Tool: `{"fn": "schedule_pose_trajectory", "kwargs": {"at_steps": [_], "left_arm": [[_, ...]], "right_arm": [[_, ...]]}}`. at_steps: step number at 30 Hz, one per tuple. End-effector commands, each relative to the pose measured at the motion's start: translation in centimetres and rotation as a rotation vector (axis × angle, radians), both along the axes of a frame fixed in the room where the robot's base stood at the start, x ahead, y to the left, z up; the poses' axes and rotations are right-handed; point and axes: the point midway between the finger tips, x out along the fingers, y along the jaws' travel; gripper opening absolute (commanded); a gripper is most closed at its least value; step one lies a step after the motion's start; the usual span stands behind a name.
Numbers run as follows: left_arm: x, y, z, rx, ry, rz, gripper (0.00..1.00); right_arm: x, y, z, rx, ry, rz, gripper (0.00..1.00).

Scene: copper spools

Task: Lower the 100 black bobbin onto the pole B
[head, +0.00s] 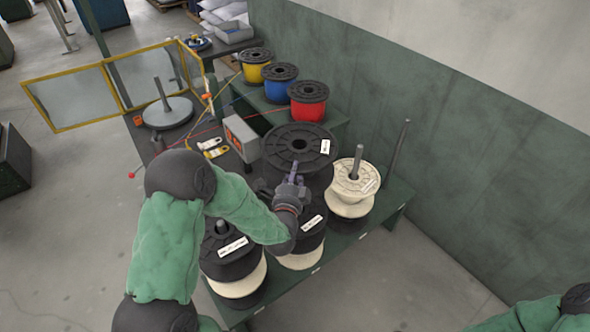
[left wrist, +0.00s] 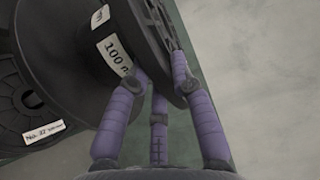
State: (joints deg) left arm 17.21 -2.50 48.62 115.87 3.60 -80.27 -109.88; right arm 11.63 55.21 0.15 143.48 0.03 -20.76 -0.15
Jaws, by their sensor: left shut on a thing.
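The black bobbin (head: 300,143) has a wide flange with a hole in the middle and a white label. It also shows in the left wrist view (left wrist: 85,75), with a label reading 100. My left gripper (head: 292,175) is shut on its near edge; the purple fingers (left wrist: 155,80) close around the flange rim. Pole letters cannot be read, so I cannot tell which is pole B. A bare pole (head: 395,155) stands at the bench's right end. Whatever is under the held bobbin is hidden. My right gripper is out of view.
A cream spool (head: 355,178) sits on a pole right of the held bobbin. Black-and-cream stacks (head: 232,258) stand in front on the green bench (head: 350,240). Yellow, blue and red spools (head: 308,100) line the back shelf. A green wall (head: 440,150) rises behind.

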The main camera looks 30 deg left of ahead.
Motion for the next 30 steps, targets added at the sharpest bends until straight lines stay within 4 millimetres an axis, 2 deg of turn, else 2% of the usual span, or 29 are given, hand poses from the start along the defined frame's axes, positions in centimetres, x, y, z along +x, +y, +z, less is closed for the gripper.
{"fn": "schedule_pose_trajectory", "kwargs": {"at_steps": [11,30], "left_arm": [[0.1,0.1,-2.9,0.001,-0.006,0.002,0.0],[0.1,0.1,-8.0,0.003,-0.006,0.001,0.0]], "right_arm": [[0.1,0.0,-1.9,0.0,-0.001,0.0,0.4],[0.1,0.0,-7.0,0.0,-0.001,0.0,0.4]]}}
